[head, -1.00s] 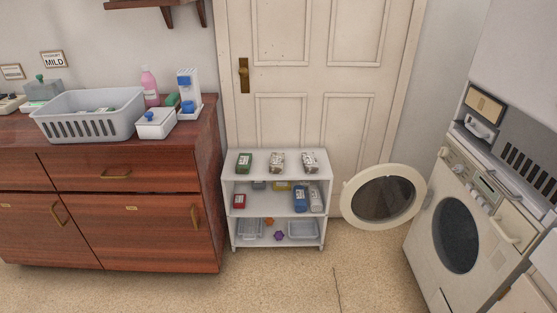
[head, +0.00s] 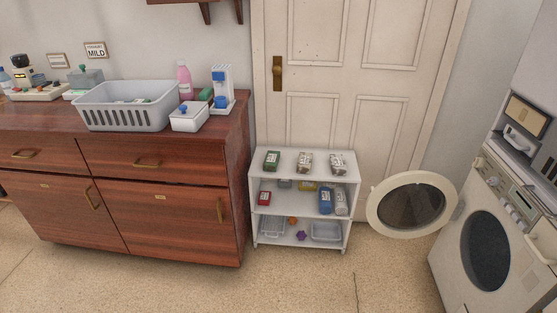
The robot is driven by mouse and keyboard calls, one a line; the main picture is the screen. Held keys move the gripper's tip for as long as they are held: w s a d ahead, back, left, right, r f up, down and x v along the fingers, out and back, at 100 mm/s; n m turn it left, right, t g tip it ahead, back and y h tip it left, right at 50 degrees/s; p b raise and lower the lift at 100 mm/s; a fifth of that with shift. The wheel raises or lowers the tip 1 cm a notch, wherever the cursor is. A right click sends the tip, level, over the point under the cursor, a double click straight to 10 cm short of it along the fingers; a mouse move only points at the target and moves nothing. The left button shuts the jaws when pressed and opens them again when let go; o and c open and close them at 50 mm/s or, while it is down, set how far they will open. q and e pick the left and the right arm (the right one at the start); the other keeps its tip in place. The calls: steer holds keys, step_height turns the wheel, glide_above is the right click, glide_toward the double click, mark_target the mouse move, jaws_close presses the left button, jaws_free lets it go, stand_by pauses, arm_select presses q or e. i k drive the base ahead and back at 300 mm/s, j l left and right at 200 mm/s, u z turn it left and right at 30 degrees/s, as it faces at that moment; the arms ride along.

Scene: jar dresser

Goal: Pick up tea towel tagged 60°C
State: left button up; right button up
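I cannot make out a tea towel tagged 60°C for certain. A grey laundry basket (head: 125,117) stands on the wooden dresser, with some small pale and green items low inside it, too small to identify. A white shelf unit (head: 303,207) by the door holds rolled or folded bundles with white tags: a green one (head: 271,160), two greyish ones (head: 305,162) on top, and red (head: 264,198) and blue (head: 325,201) ones on the middle shelf. The tag writing is too small to read. Neither of my grippers is in view.
The dresser (head: 165,217) fills the left, with a white box (head: 188,118), pink bottle (head: 184,79) and dispenser (head: 222,90) on top. A washing machine (head: 490,240) stands at right, its round door (head: 411,204) open. Floor (head: 330,285) in front is clear.

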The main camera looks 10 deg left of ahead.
mark_target(304, 165)
steer(key=i+u, duration=0.2)
steer(key=i, duration=0.25)
steer(key=i+l+u, duration=0.2)
steer(key=i, duration=0.25)
steer(key=i+l+u, duration=0.25)
steer(key=i, duration=0.15)
